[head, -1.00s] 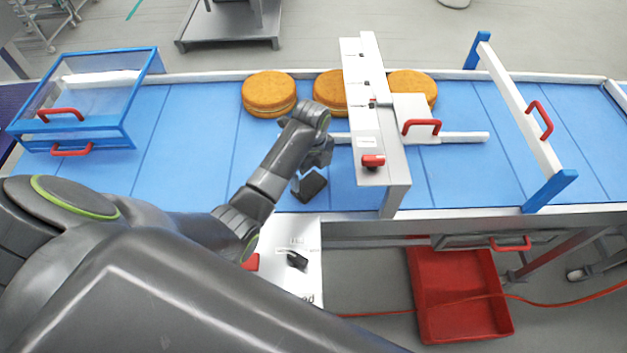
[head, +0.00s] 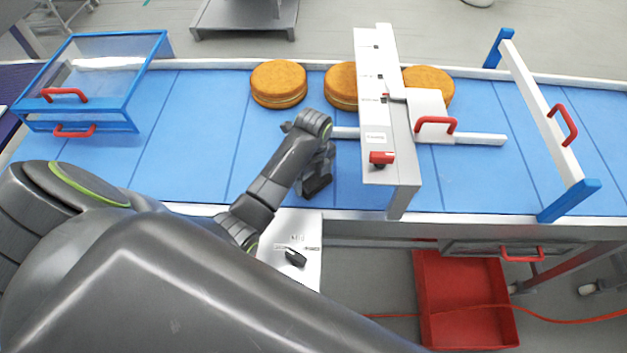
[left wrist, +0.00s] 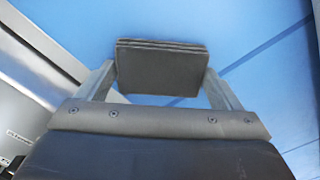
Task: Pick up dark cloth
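The dark cloth (head: 317,186) is a small folded black pad on the blue conveyor belt (head: 200,150), low in the middle of the head view. My left gripper (head: 318,172) points down at it and hides part of it. In the left wrist view the cloth (left wrist: 162,70) shows its stacked layers along the top edge. It sits between the two fingertips of my left gripper (left wrist: 162,85), which look close against its sides. I cannot tell whether they press on it or whether it is off the belt. My right gripper is not in view.
Several round orange-brown cakes (head: 278,84) stand along the belt's back. A white gate (head: 375,130) with red handles is just right of my left gripper. A blue-framed clear cover (head: 100,80) is at the left. A red bin (head: 465,300) is below the front edge.

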